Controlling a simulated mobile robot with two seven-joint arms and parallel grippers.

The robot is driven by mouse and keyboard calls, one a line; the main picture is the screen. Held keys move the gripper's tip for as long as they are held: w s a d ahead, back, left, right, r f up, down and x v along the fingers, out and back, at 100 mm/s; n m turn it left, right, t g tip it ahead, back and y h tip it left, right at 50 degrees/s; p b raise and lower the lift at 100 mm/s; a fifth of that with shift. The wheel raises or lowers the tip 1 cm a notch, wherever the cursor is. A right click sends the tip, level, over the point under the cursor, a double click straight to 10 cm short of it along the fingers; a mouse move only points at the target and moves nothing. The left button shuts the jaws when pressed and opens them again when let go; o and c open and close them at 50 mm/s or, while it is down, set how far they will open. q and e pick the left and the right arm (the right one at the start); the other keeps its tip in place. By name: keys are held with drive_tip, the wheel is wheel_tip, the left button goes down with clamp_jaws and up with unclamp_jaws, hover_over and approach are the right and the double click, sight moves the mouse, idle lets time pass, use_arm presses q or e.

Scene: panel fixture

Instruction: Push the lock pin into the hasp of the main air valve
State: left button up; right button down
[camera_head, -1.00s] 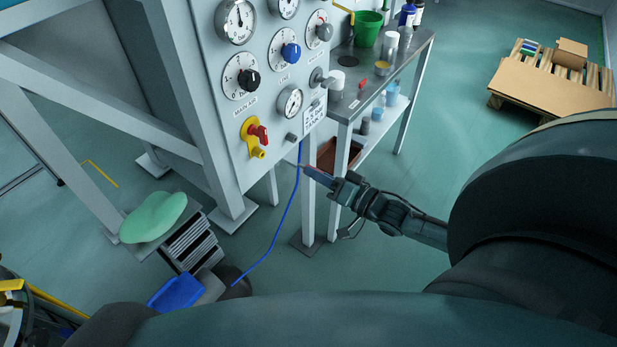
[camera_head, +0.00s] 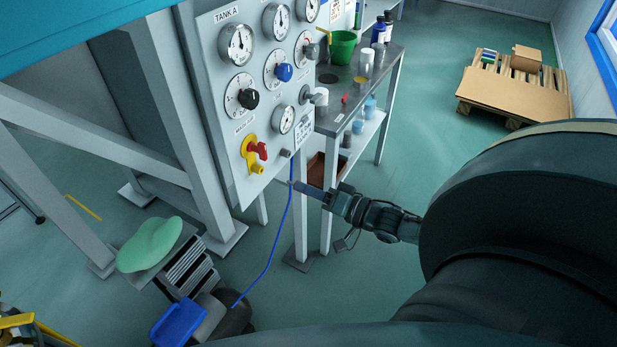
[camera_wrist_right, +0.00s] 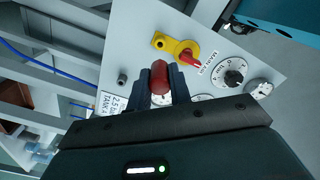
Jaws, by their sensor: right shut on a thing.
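The main air valve on the grey panel has a red handle (camera_head: 257,150) and a yellow hasp (camera_head: 251,163) with a round yellow boss low on it. In the right wrist view the yellow hasp (camera_wrist_right: 163,42) and red handle (camera_wrist_right: 191,59) lie beyond the fingers. My right gripper (camera_head: 318,193) is shut on the lock pin, to the right of and below the hasp, apart from it. The pin's rounded red body (camera_wrist_right: 159,76) shows between my fingers (camera_wrist_right: 159,90); its far tip is hard to make out. My left gripper is not in view.
Gauges and knobs (camera_head: 249,98) cover the panel (camera_head: 212,70) above the valve. A blue hose (camera_head: 284,220) hangs from the panel close to my right gripper. A metal bench (camera_head: 340,118) with a green bucket (camera_head: 342,47) stands to the right. A step stool (camera_head: 188,265) is below left.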

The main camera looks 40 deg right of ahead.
sight(289, 183)
drive_tip(key=shift+r, duration=0.15)
drive_tip(key=shift+b+x, duration=0.3)
drive_tip(key=shift+x, duration=0.55)
drive_tip(key=shift+b+x, duration=0.65)
drive_tip(key=shift+x, duration=1.1)
drive_tip(key=shift+w+a, duration=0.15)
drive_tip(key=shift+w, duration=0.15)
drive_tip(key=shift+p, duration=0.35)
drive_tip(key=shift+b+x, duration=0.75)
drive_tip(key=shift+x, duration=0.95)
drive_tip(key=c, duration=1.2)
unclamp_jaws()
